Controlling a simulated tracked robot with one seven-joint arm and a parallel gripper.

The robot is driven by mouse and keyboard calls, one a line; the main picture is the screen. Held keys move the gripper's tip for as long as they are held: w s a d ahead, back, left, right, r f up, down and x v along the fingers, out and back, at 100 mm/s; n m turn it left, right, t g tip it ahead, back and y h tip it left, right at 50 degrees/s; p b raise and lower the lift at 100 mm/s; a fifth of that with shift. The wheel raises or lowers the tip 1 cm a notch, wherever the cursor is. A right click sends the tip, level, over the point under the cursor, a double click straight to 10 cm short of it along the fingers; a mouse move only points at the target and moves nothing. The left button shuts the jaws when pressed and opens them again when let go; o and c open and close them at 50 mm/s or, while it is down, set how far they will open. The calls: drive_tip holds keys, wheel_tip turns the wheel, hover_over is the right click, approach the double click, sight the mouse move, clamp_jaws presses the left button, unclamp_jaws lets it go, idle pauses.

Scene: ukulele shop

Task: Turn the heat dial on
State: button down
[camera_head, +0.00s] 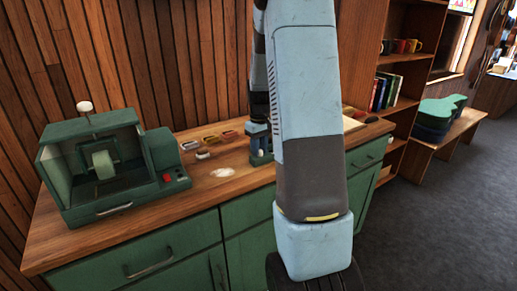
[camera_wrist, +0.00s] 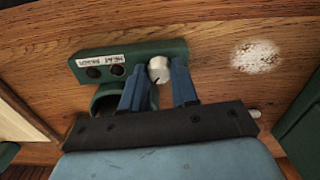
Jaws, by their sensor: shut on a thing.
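A pale mark on the dial's face is too small to read.
A green machine with a red button (camera_head: 110,165) stands at the counter's left. Shelves (camera_head: 402,70) and a bench (camera_head: 445,145) with green cases are at right. Dark floor is clear at right.

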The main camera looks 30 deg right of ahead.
drive_tip(key=m, duration=0.6)
drive_tip(key=shift+m, duration=0.3)
drive_tip(key=m, duration=0.5)
idle(0.4)
drive_tip(key=c, duration=0.9)
unclamp_jaws()
drive_tip(key=shift+o, duration=0.2)
wheel_tip(320, 180, up, 14)
drive_tip(key=shift+f, duration=0.2)
